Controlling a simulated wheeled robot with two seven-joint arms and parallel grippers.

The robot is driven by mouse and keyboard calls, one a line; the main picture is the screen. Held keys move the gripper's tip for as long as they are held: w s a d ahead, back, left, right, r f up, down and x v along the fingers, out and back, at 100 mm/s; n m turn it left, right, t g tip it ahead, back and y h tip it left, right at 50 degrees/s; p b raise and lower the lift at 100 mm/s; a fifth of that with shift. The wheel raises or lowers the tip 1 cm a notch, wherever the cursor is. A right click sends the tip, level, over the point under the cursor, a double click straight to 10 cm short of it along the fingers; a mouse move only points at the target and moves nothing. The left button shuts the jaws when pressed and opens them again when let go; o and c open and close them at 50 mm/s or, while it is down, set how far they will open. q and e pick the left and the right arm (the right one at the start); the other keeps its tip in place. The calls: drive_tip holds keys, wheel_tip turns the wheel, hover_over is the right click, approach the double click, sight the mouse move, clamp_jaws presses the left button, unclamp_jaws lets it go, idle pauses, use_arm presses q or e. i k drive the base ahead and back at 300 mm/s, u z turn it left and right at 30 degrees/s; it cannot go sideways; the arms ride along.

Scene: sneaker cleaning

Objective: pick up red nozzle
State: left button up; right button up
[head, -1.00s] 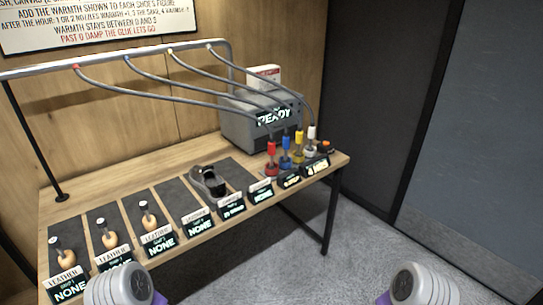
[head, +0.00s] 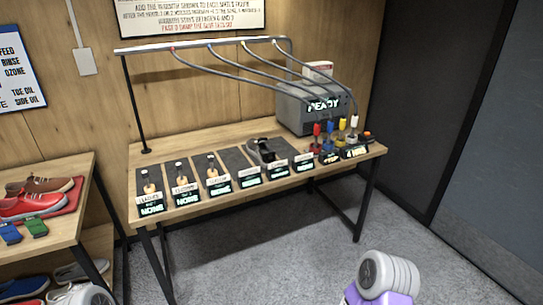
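The red nozzle (head: 317,129) stands upright in the nozzle row on the right part of the wooden table (head: 220,134). A blue nozzle (head: 330,127), a yellow nozzle (head: 343,124) and a white nozzle (head: 354,122) stand to its right. Hoses run from the overhead rail (head: 205,43) down toward the nozzles. Neither gripper's fingers are in view.
A grey machine reading READY (head: 292,112) stands behind the nozzles. A dark shoe (head: 262,150) sits on a mat beside several labelled mats. A shoe rack (head: 70,178) with red and brown shoes stands at the left. Carpet in front of the table is clear.

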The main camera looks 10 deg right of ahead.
sight(317, 130)
drive_tip(key=u, duration=0.45)
drive_tip(key=k, duration=0.2)
drive_tip(key=z, duration=1.35)
drive_tip(key=i, duration=1.9)
drive_tip(key=u, duration=1)
